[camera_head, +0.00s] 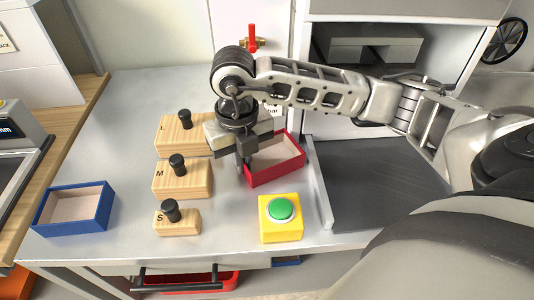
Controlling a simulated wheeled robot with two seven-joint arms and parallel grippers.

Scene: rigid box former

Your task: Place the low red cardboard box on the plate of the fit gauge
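The low red cardboard box (277,174) is open-topped with a pale inside and stands on the grey bench, right of the wooden blocks. My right gripper (244,168) points down at the box's left end, its dark fingers at or over the left wall. The fingers look close together, but I cannot tell whether they pinch the wall. A device with a small dark display ending in "mm" (10,128) is cut off at the left edge; I cannot be sure that it is the fit gauge. My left gripper is not in view.
Wooden blocks with black knobs, marked L (170,138), M (170,187) and S (186,223), stand left of the box. A blue open box (75,221) is at front left. A yellow box with a green button (281,232) stands in front of the red box.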

